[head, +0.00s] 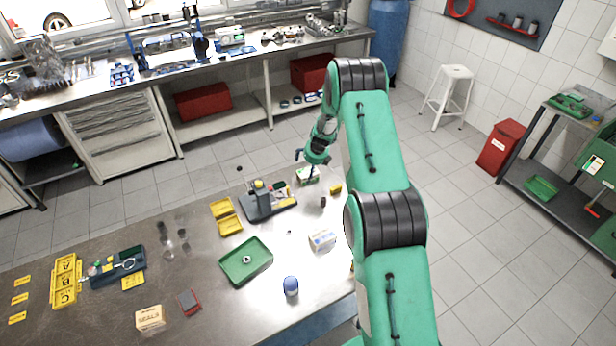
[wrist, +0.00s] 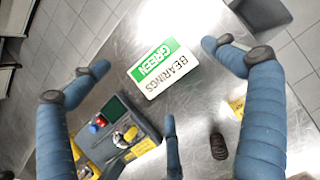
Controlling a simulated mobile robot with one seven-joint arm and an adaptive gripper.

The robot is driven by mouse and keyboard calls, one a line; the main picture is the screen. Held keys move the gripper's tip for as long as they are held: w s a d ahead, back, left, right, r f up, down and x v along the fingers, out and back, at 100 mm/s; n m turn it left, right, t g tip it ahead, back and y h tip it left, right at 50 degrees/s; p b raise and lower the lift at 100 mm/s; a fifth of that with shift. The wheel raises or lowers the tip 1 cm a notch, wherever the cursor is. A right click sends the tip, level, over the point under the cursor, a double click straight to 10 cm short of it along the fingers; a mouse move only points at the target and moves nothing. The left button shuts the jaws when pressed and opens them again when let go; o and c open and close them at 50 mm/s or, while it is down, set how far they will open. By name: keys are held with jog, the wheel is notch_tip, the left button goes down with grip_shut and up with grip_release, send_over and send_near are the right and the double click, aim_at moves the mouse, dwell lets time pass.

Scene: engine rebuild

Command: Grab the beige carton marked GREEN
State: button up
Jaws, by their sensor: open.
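The carton marked BEARINGS GREEN (wrist: 163,70) lies on the steel table, pale with a green band, its lettering upside down in the wrist view. In the head view the carton (head: 308,176) is at the table's far right part, just below my gripper (head: 311,166). In the wrist view my blue-fingered gripper (wrist: 160,72) is open, its fingers spread to the left and right of the carton. No finger visibly touches the carton. The height gap is hard to judge.
A grey device with coloured knobs (wrist: 118,135) stands close to the carton, near the left finger. A dark small cylinder (wrist: 218,146) and a yellow item (wrist: 238,107) lie to the right. Another carton (head: 322,240), a green tray (head: 246,262) and a beige box (head: 150,318) are nearer.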

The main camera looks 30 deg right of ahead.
aim_at(308, 172)
jog(key=shift+f, duration=0.1)
jog(key=shift+p+x, duration=0.4)
jog(key=shift+x, duration=2.05)
jog(key=c, duration=1.7)
